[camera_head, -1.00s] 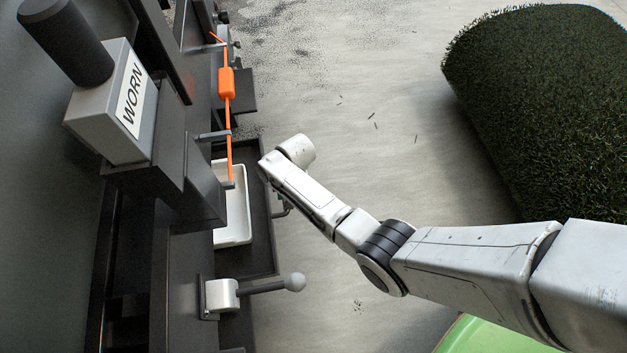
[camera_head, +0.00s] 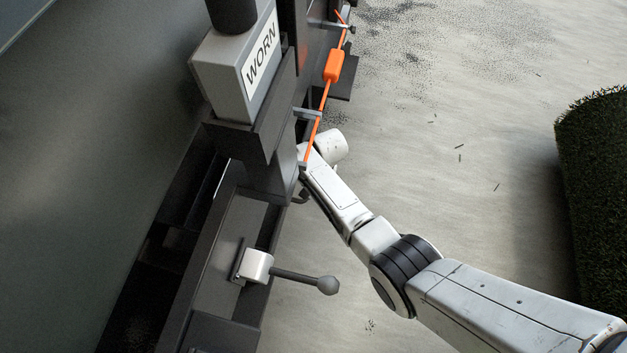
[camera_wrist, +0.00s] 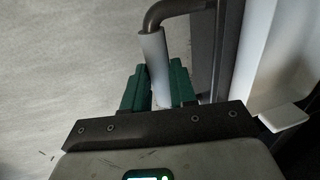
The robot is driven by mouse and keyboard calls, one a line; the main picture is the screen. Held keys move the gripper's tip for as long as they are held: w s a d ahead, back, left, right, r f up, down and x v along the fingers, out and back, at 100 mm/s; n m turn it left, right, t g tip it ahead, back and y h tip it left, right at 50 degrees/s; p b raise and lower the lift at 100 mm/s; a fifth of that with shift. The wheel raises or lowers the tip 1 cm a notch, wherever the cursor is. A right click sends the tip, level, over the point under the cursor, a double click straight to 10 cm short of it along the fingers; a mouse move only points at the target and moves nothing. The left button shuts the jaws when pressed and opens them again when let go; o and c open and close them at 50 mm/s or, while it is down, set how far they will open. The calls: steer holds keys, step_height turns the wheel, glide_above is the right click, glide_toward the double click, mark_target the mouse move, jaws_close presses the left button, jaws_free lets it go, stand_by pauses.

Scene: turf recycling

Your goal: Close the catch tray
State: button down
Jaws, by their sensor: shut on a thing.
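The catch tray's dark front wall (camera_wrist: 230,50) runs down the right of the wrist view, with a white inner bin (camera_wrist: 275,50) behind it. A bent dark handle with a pale grey grip (camera_wrist: 152,50) stands off that wall. My gripper (camera_wrist: 158,88), with green fingers, is shut around the grey grip. In the head view my wrist is close against the machine side, and the fingers are hidden. A small part of the dark handle (camera_head: 301,197) shows below my wrist there. The white bin no longer shows in the head view.
A lever with a round grey knob (camera_head: 327,285) juts out from the machine near my arm. An orange rod with a block (camera_head: 334,65) runs just above my wrist. A box marked WORN (camera_head: 240,60) stands on the machine.

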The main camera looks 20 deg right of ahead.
steer(key=c, duration=0.9)
jaws_free()
